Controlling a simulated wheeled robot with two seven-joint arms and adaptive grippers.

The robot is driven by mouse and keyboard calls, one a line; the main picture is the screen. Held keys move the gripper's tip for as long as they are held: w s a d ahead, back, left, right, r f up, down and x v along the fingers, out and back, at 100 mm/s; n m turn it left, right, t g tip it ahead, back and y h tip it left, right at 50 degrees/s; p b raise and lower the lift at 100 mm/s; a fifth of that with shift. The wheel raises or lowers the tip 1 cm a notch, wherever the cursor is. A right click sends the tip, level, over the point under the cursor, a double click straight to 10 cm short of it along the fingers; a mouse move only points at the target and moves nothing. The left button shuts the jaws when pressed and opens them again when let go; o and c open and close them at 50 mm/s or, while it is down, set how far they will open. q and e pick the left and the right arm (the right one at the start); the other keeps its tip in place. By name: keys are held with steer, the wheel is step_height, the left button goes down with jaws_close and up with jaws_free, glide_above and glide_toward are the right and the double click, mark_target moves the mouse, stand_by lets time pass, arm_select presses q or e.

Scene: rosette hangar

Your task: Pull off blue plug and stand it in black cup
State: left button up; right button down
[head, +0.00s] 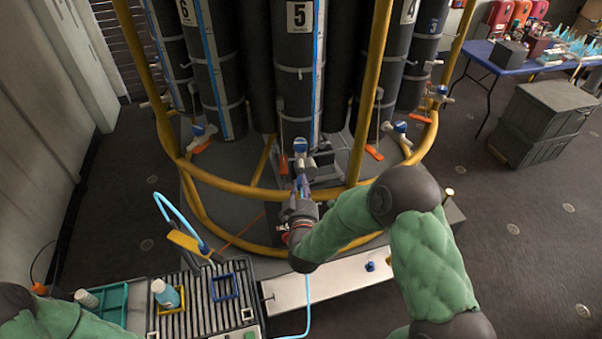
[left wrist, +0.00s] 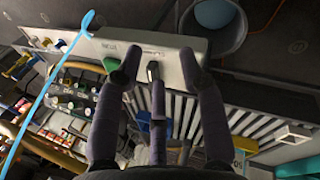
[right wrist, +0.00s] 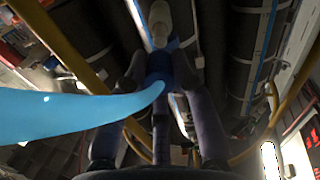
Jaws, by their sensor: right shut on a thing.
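My right gripper (head: 301,186) reaches up to the valve under the dark cylinder marked 5 (head: 299,40). In the right wrist view its fingers are shut on a blue piece, which I take for the blue plug (right wrist: 159,66). A pale fitting (right wrist: 160,20) lies directly beyond it; I cannot tell whether they still join. A light blue hose (right wrist: 70,118) runs to the fingers. My left gripper (left wrist: 157,70) is open and empty above a white box with a green button (left wrist: 112,63). A dark round container, blue inside (left wrist: 217,12), shows there; I cannot tell whether it is the black cup.
A yellow ring rail (head: 260,192) surrounds the cylinders, close to my right arm. A ribbed tray (head: 200,312) at the lower left holds a bottle (head: 165,294) and a blue frame (head: 224,287). A small blue piece (head: 370,266) sits on a white board (head: 330,280). Grey crates (head: 545,115) stand right.

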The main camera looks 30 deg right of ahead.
steer(key=shift+v, duration=1.1)
